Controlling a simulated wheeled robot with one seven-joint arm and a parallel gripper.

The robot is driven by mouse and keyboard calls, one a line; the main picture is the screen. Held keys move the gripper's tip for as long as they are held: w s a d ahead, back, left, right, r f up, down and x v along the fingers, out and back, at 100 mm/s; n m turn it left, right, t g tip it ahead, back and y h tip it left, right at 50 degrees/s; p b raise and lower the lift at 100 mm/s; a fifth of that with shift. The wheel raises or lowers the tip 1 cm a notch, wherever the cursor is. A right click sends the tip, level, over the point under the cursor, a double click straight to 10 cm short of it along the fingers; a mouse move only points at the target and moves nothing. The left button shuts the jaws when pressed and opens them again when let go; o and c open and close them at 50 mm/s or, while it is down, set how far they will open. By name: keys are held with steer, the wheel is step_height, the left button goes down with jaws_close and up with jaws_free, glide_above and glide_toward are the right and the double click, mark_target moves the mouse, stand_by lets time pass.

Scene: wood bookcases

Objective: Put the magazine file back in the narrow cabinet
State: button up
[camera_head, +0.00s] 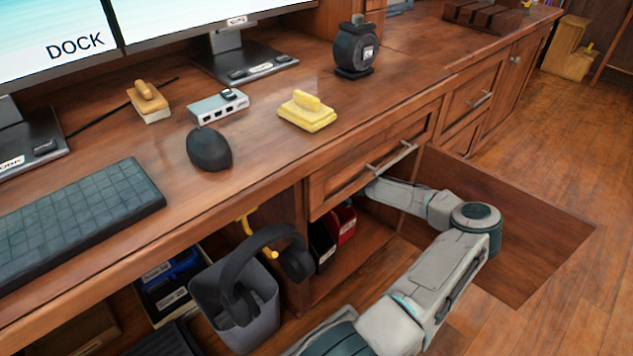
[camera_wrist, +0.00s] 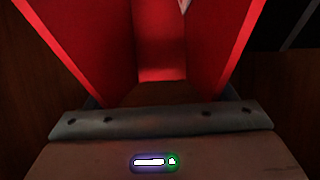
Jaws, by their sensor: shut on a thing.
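The red magazine file (camera_head: 343,222) stands inside the open narrow cabinet (camera_head: 365,262), below the drawer front, beside a black file (camera_head: 322,245). In the wrist view the red magazine file (camera_wrist: 110,45) fills most of the picture, its two side walls rising on either side of an open middle. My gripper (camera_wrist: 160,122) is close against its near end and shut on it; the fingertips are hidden. In the head view my arm reaches into the cabinet under the drawer, and my gripper is hidden there.
The cabinet door (camera_head: 515,215) stands open to the right of my arm. A drawer front (camera_head: 370,165) sits just above my forearm. A grey bin (camera_head: 240,305) with headphones (camera_head: 265,245) hanging by it is left of the opening. Dark shapes stand at upper right in the wrist view.

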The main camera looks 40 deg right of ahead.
steer(key=shift+f+b, duration=0.95)
steer(key=shift+f, duration=0.85)
steer(key=o, duration=1.7)
steer(key=p+v, duration=0.3)
steer(key=v, duration=0.9)
